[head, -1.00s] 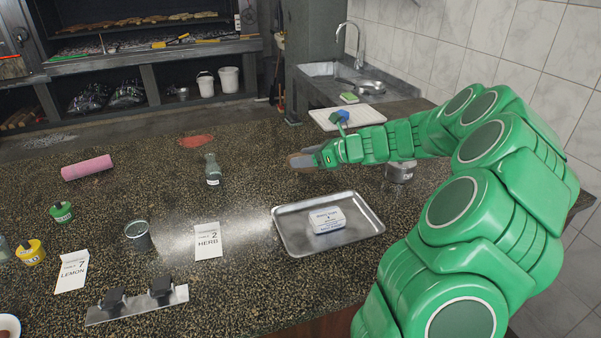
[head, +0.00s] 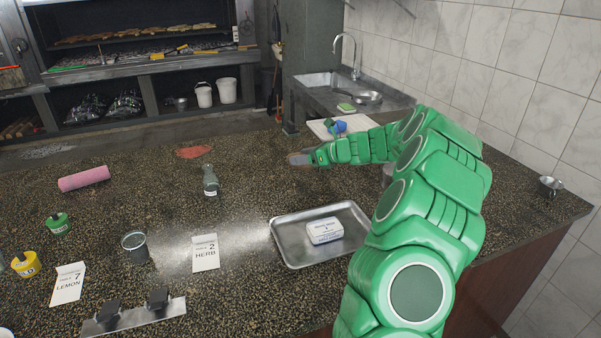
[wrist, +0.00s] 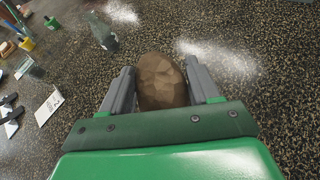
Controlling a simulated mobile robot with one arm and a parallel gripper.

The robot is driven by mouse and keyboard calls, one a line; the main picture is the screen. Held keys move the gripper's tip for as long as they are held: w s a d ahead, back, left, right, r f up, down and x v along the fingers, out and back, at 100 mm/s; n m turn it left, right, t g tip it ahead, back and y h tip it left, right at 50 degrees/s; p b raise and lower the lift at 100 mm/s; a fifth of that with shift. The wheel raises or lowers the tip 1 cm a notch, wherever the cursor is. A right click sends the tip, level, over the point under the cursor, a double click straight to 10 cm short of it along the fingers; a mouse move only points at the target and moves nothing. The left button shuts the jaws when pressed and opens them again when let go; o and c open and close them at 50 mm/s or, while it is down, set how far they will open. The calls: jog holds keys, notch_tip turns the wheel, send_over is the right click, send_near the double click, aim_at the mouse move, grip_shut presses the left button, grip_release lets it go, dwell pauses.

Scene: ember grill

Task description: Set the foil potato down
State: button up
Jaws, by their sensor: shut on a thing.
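My gripper (head: 300,158) is at the far side of the dark speckled counter (head: 255,195), beyond the metal tray. In the wrist view, its two grey fingers are shut on a brown, faceted, rounded potato (wrist: 162,85), one finger on each side. No shiny foil shows on it. In the head view the potato is mostly hidden by the hand. I cannot tell whether its underside touches the counter or hangs just above it.
The metal tray (head: 285,246) holds a white labelled packet (head: 325,231). A HERB card (head: 206,253), a grey cup (head: 135,247), a bottle (head: 210,180) and a pink roll (head: 84,179) stand to the left. A white board (head: 320,130) lies behind.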

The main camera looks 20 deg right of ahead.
jog(key=shift+w+d+f, duration=0.2)
jog(key=shift+w+f, duration=0.8)
jog(key=shift+f, duration=0.1)
jog(key=shift+w+d+f, duration=0.2)
jog(key=shift+w+f, duration=0.85)
jog(key=shift+f, duration=0.05)
jog(key=shift+w+d+f, duration=0.2)
jog(key=shift+w+f, duration=0.8)
jog(key=shift+f, duration=1.6)
jog(key=shift+f, duration=0.15)
jog(key=o, duration=1.2)
